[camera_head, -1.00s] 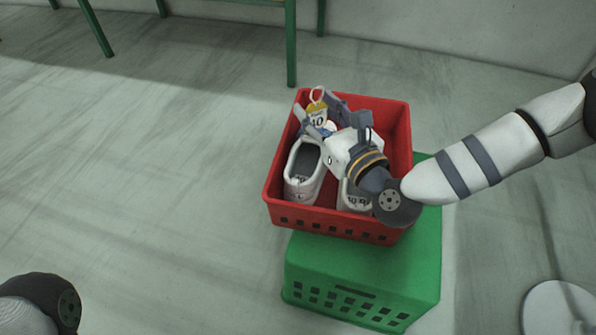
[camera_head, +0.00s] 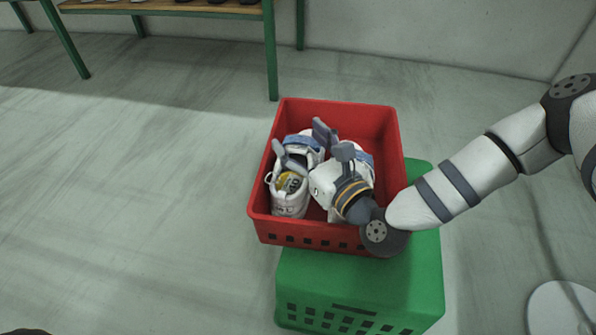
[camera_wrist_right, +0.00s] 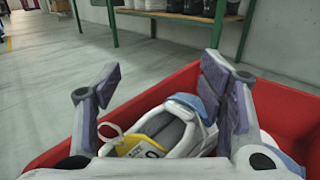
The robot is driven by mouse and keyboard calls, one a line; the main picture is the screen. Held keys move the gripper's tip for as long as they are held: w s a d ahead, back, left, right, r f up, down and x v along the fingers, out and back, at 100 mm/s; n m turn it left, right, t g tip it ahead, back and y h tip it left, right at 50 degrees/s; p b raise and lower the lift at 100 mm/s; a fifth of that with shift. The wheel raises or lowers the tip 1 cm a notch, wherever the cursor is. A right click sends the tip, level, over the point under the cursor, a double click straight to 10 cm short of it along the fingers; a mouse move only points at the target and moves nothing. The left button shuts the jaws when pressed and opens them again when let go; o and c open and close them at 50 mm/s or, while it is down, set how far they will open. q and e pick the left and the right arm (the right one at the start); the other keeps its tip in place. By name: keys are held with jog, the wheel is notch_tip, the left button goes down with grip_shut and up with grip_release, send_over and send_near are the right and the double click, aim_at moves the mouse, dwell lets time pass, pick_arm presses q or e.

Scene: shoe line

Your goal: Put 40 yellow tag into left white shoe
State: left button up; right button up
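The yellow 40 tag (camera_head: 290,182) with its pale string loop lies in the opening of the left white shoe (camera_head: 290,208), at its near end. In the right wrist view the tag (camera_wrist_right: 142,148) rests against the shoe's inner lining, tilted, with its lower part hidden by my gripper. My right gripper (camera_head: 300,140) is over the shoes with its fingers spread. In the right wrist view the gripper (camera_wrist_right: 165,85) has a wide empty gap, with the tag below and apart from both fingers. The right white shoe is mostly covered by my gripper. My left gripper is out of view.
The red basket (camera_head: 385,130) holds both shoes and stands on an upturned green crate (camera_head: 360,285). Its walls surround my gripper closely. A green-legged bench (camera_head: 271,50) with shoes stands behind. The floor left of the basket is clear.

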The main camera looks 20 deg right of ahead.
jog(key=s+d, duration=0.2)
jog(key=s, duration=1)
jog(key=shift+d, duration=0.15)
jog(key=shift+w, duration=0.1)
